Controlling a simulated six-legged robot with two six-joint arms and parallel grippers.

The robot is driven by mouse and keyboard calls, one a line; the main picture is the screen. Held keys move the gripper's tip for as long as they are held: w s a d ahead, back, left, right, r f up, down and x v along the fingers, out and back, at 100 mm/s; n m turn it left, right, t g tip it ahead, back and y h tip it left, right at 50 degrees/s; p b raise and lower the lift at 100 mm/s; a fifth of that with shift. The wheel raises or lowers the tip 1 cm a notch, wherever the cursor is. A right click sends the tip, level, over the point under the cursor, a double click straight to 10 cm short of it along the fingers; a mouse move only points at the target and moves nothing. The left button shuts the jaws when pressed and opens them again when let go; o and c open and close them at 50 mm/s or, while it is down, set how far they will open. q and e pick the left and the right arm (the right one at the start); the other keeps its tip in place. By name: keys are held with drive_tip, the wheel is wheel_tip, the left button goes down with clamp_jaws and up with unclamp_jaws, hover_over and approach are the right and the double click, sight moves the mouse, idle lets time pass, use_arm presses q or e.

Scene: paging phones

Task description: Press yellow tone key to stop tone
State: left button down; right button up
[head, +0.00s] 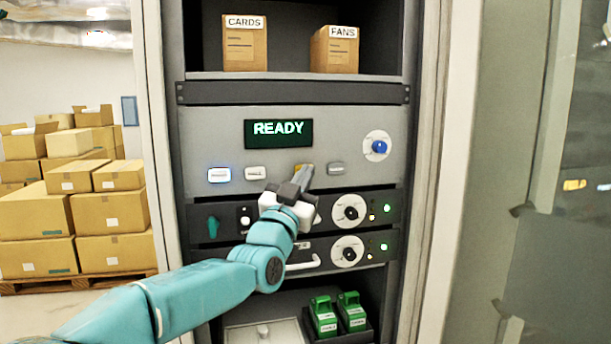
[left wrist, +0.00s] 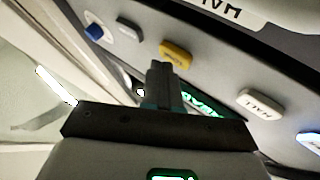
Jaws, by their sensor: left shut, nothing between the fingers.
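The yellow key (head: 303,169) is in the row of keys on the grey panel, third from the left, partly hidden behind my left gripper. The display (head: 279,133) above the keys reads READY in green. My right gripper is not in view.
A blue-lit key (head: 219,175) and a white key (head: 256,173) are left of the yellow one. A grey key (head: 336,169) and a blue knob (head: 379,147) are right. Below are rack units with round dials (head: 351,211). Boxes (head: 244,45) stand on the shelf above.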

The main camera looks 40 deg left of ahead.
use_arm(q)
drive_tip(key=shift+s+d, duration=0.15)
drive_tip(key=shift+d, duration=0.05)
drive_tip(key=s+d+b, duration=0.3)
drive_tip(key=s+d, duration=0.1)
drive_tip(key=shift+d, duration=0.3)
idle(0.6)
